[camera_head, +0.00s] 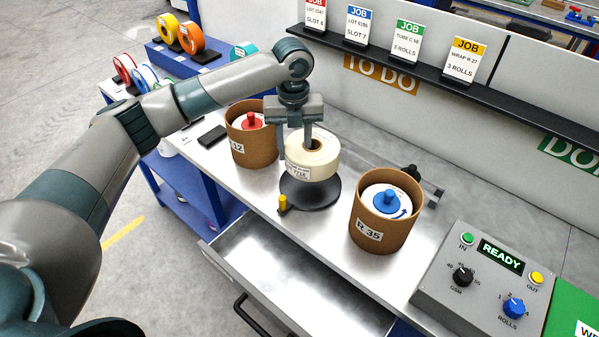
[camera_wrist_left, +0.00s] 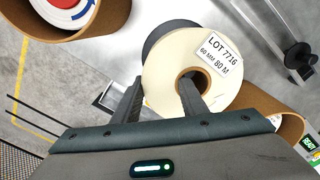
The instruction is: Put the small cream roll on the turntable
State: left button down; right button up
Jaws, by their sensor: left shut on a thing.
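The small cream roll (camera_head: 325,163) has a white label and an open core. It is over the black round turntable (camera_head: 311,194), very near or touching it; I cannot tell which. My left gripper (camera_head: 296,137) points down and is shut on the roll's wall. In the left wrist view one finger is in the core of the roll (camera_wrist_left: 158,80) and the other is outside its rim. Part of the dark turntable (camera_wrist_left: 168,32) shows behind the roll there. My right gripper is not in view.
Brown tubs stand either side: one with a red-knobbed roll (camera_head: 250,150), one marked R 35 (camera_head: 372,232). A yellow peg (camera_head: 283,204) is at the turntable's front. An open drawer (camera_head: 290,270) lies in front. A control box (camera_head: 480,285) reading READY is at right.

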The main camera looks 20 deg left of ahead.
pick_arm(q)
notch_tip(320, 180, down, 3)
jog(key=shift+f+p, duration=0.2)
jog(key=shift+p, duration=0.35)
jog(key=shift+f, duration=0.4)
jog(key=shift+f+p, duration=0.65)
jog(key=shift+f, duration=1.2)
jog(key=shift+f, duration=0.1)
jog(key=c, duration=1.1)
grip_release()
